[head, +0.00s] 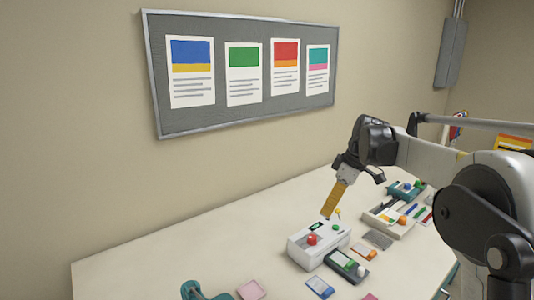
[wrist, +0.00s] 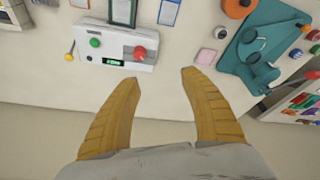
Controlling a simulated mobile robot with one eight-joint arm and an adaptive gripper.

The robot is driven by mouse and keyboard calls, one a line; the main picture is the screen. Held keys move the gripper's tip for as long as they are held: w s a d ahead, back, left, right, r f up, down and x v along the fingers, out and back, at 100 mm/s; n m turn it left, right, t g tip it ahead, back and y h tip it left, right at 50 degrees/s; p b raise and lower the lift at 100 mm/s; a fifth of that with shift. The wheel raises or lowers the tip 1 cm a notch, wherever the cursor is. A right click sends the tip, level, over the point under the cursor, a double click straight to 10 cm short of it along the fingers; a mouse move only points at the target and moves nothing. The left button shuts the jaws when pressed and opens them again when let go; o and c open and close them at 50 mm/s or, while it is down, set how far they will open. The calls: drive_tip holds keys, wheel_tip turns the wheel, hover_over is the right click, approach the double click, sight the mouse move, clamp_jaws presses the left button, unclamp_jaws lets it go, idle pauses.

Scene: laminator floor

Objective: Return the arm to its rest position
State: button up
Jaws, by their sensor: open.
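My gripper (head: 328,212) is at the end of my raised arm, above the white table (head: 180,250). In the head view its yellow fingers point down, over the back of a white machine (head: 302,257) with a red knob. The wrist view shows the two yellow fingers spread apart with nothing between them, so my gripper (wrist: 160,73) is open and empty. The white machine (wrist: 92,58) with its red and green knobs is beyond the fingertips there, apart from them.
A dark green device (head: 340,265) and several cards lie in front of the machine. A tray (head: 385,230) with small items stands to the right. A teal tool (wrist: 235,65) shows at the wrist view's upper right. The table's left part is clear. A poster board (head: 240,110) hangs on the wall.

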drive_tip(key=s+a+r+m+t+h, duration=0.15)
drive_tip(key=s+r+m, duration=0.25)
drive_tip(key=s, duration=0.7)
drive_tip(key=s+f+m+t+h, duration=0.1)
drive_tip(key=s+f+m, duration=0.3)
drive_tip(key=s, duration=0.7)
drive_tip(key=s+f+m+t, duration=0.2)
drive_tip(key=s+f+m, duration=0.2)
drive_tip(key=s, duration=0.7)
drive_tip(key=shift+a+f+h+b, duration=0.3)
drive_tip(key=shift+f+h+b, duration=0.05)
drive_tip(key=shift+f+b, duration=0.1)
